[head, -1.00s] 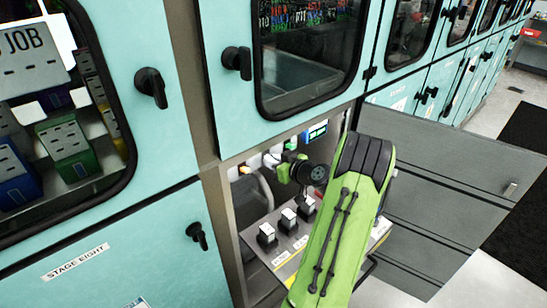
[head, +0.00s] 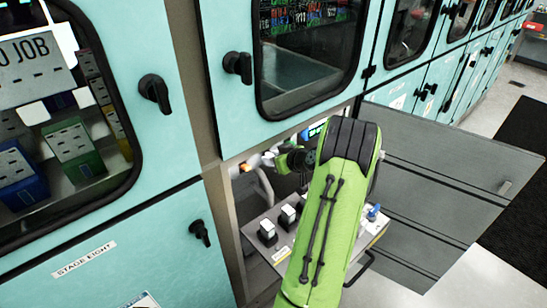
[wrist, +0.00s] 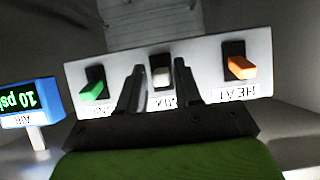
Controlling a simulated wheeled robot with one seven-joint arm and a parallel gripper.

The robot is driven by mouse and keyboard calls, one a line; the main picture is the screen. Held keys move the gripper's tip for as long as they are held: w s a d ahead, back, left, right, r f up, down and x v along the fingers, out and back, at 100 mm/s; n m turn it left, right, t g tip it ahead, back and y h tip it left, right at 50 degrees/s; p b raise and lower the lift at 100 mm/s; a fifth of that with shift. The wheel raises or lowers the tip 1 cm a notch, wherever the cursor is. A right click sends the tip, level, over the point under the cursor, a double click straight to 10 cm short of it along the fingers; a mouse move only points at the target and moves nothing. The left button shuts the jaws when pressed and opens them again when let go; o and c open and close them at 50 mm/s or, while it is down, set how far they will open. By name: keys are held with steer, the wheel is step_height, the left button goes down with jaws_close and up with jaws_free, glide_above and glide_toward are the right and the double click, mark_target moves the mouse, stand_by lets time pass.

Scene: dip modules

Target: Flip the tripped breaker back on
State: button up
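The breaker panel (wrist: 205,88) is a pale strip with three levers in dark slots, and it fills the middle of the wrist view with its labels upside down. The green lever (wrist: 93,90) is at left, the white lever (wrist: 160,76) in the middle above a label like MIX, and the orange lever (wrist: 242,68) at right above HEAT. The green and orange levers jut out; the white one looks different in pose. My gripper (wrist: 159,70) is open, its two dark fingers either side of the white lever; contact is unclear. In the head view the orange lever (head: 245,167) shows, and my arm hides the green one.
A blue 10 psi display (wrist: 30,100) stands beside the panel. Below the levers in the head view is a shelf (head: 285,240) with several white-topped black switches and a blue knob (head: 374,212). An open grey door (head: 430,190) lies to the right. Teal cabinets surround the opening.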

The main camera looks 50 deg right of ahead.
steer(key=shift+o, duration=0.7)
steer(key=shift+r, duration=0.1)
steer(key=v, duration=1.5)
steer(key=shift+s+p, duration=0.35)
steer(key=shift+s, duration=0.05)
steer(key=shift+a, duration=0.1)
